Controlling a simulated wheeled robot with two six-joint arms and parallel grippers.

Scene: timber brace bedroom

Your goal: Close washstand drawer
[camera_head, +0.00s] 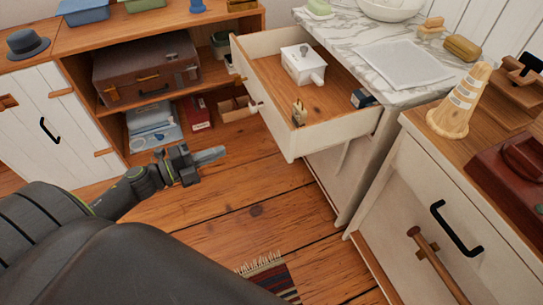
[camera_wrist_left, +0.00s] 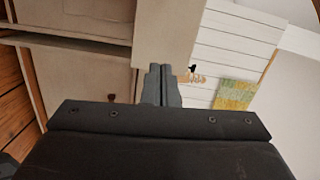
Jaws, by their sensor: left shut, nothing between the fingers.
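The washstand drawer (camera_head: 268,112) is pulled well out from under the marble-topped washstand (camera_head: 345,40). Its cream front faces left, toward the open floor. Inside lie a white box-like item with a spout or handle (camera_head: 302,64), a small wooden piece (camera_head: 299,112) and a small dark blue item (camera_head: 362,98). My left gripper (camera_head: 222,152) is shut and empty, low over the floor to the left of the drawer front, apart from it. Its closed fingers also show in the left wrist view (camera_wrist_left: 162,84), before pale furniture panels. My right gripper is in neither view.
A wooden shelf unit (camera_head: 260,20) with a brown suitcase (camera_head: 147,70) stands behind on the left. A cream cabinet (camera_head: 425,190) with a black handle stands at right, holding a striped cone (camera_head: 459,105). Plank floor is clear between; a striped rug (camera_head: 270,277) lies at the bottom.

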